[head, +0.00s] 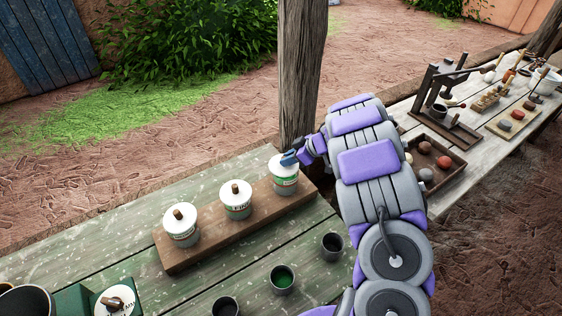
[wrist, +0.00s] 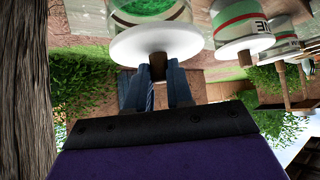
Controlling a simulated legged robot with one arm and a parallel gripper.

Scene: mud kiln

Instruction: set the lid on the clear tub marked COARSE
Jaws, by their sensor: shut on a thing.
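My gripper (head: 290,157) is at the right-hand clear tub (head: 286,184) on the wooden board. In the wrist view my gripper (wrist: 157,82) is shut on the brown knob of a white lid (wrist: 155,42). The lid (head: 281,162) lies across the mouth of that tub; I cannot tell whether it is fully seated. My fingers hide the knob in the head view.
Two more lidded tubs stand on the board (head: 208,229): the middle one (head: 237,206) and the left one (head: 182,233). Dark cups (head: 332,245) stand in front. A wooden post (head: 300,70) rises close behind my gripper. A tray of balls (head: 440,150) lies to the right.

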